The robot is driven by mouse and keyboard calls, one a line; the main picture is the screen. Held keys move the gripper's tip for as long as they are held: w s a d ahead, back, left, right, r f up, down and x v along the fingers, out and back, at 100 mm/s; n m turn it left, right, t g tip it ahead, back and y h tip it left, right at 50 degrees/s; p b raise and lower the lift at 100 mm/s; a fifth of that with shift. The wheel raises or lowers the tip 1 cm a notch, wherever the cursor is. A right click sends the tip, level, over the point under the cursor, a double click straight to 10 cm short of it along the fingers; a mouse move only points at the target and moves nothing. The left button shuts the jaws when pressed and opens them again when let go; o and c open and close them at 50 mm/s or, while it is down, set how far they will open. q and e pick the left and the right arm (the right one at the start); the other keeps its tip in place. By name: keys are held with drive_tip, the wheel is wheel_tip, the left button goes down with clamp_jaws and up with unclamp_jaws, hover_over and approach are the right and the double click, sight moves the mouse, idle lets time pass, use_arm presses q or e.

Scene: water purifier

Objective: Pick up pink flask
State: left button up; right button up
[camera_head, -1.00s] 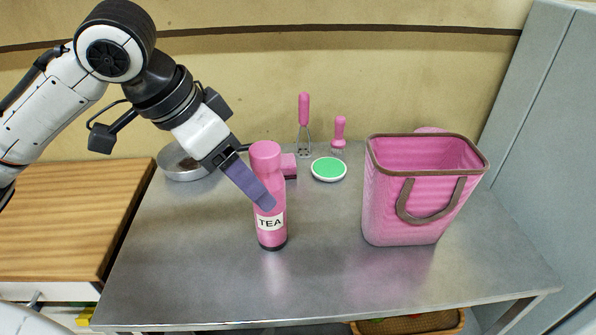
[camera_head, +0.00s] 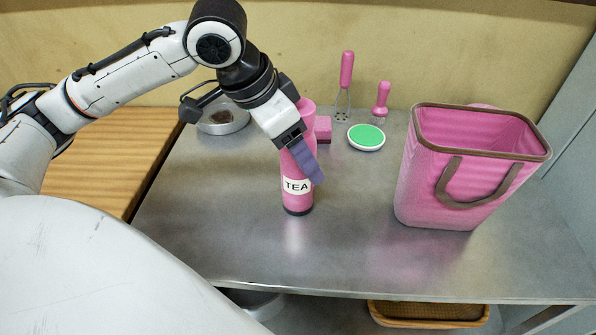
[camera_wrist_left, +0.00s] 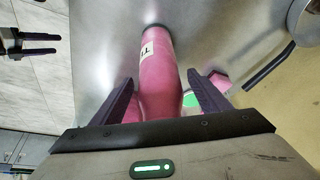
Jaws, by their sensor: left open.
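The pink flask (camera_head: 297,200) with a white TEA label and a dark base stands upright on the grey metal table (camera_head: 250,250). My left gripper (camera_head: 310,170) is at the upper part of the flask, partly covering it in the head view. In the left wrist view the flask (camera_wrist_left: 158,75) lies between the two spread dark fingers of the left gripper (camera_wrist_left: 163,88), with a visible gap on each side. The fingers are open. My right gripper is not clearly in the head view; a dark two-pronged gripper (camera_wrist_left: 28,42) shows at the left edge of the wrist view.
A pink basket (camera_head: 450,190) with a brown handle stands to the right. Behind the flask are a pink block (camera_head: 323,129), a green-topped round dish (camera_head: 366,137), a pink whisk (camera_head: 345,80), a pink brush (camera_head: 381,102) and a metal pan (camera_head: 225,123). The table front is clear.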

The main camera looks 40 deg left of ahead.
sight(302, 105)
use_arm(q)
drive_tip(key=shift+w+f, duration=0.1)
drive_tip(key=shift+f, duration=0.1)
drive_tip(key=shift+r, duration=0.1)
drive_tip(key=c, duration=1.5)
wheel_tip(302, 105, up, 10)
drive_tip(key=p, duration=0.2)
drive_tip(key=shift+w+d+p, duration=0.1)
drive_tip(key=shift+d+p, duration=0.05)
drive_tip(key=shift+p, duration=0.25)
drive_tip(key=r+p, duration=0.1)
drive_tip(key=d+p, duration=0.1)
drive_tip(key=r+p, duration=0.1)
drive_tip(key=p, duration=0.1)
drive_tip(key=shift+w+d+r, duration=0.15)
drive_tip(key=shift+w+r, duration=0.15)
drive_tip(key=shift+r, duration=0.05)
drive_tip(key=w+d+r, duration=0.4)
drive_tip(key=d, duration=0.3)
drive_tip(key=w+d+r, duration=0.4)
drive_tip(key=d+r, duration=0.1)
drive_tip(key=d, duration=0.2)
drive_tip(key=w+d+r, duration=0.4)
drive_tip(key=w+d, duration=0.1)
drive_tip(key=d, duration=0.2)
drive_tip(key=shift+d+r+b, duration=0.3)
drive_tip(key=shift+d+r, duration=0.1)
